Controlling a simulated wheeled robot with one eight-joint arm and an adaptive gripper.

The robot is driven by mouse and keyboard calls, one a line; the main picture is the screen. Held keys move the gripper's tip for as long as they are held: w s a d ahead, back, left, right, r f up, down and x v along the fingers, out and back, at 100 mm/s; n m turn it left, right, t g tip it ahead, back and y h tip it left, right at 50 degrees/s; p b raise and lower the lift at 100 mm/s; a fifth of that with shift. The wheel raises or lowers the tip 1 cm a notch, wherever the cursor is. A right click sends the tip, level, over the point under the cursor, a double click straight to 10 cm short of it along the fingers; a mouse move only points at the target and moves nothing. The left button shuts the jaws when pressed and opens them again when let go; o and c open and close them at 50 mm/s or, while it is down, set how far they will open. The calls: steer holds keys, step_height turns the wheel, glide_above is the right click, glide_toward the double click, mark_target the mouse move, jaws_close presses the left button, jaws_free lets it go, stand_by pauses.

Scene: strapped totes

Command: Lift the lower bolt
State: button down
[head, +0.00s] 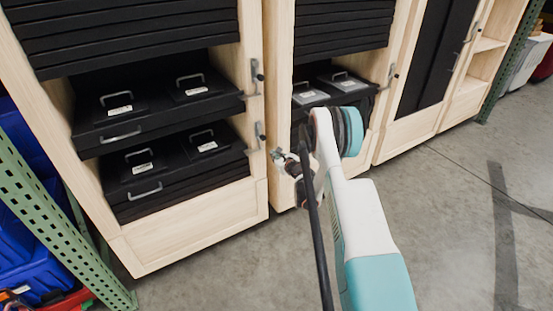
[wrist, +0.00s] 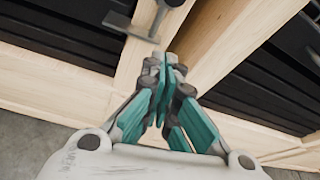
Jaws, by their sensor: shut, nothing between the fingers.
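The lower bolt (head: 260,135) is a small grey metal latch on the right wooden post of the left cabinet, beside the lower drawers. In the wrist view a grey metal bolt (wrist: 130,25) with a crossbar shows on the post just beyond my fingertips. An upper bolt (head: 256,76) sits higher on the same post. My gripper (head: 278,155) is just below and right of the lower bolt, in front of the posts. In the wrist view its teal fingers (wrist: 164,65) are together with nothing between them. Whether a fingertip touches the bolt I cannot tell.
Black drawers (head: 165,170) with metal handles fill the left cabinet. A middle cabinet (head: 280,185) stands close on the right, partly behind my arm, with its own bolt (head: 391,75). A green rack upright (head: 60,220) stands at left. The concrete floor (head: 460,220) at right is clear.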

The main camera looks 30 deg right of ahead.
steer(key=b+x, duration=0.2)
steer(key=x, duration=0.5)
steer(key=r, duration=0.3)
steer(key=r+b, duration=0.1)
steer(key=shift+s+a+r, duration=0.15)
steer(key=shift+s+a, duration=0.25)
step_height(320, 180, up, 3)
steer(key=shift+r+p, duration=0.2)
steer(key=shift+p, duration=0.35)
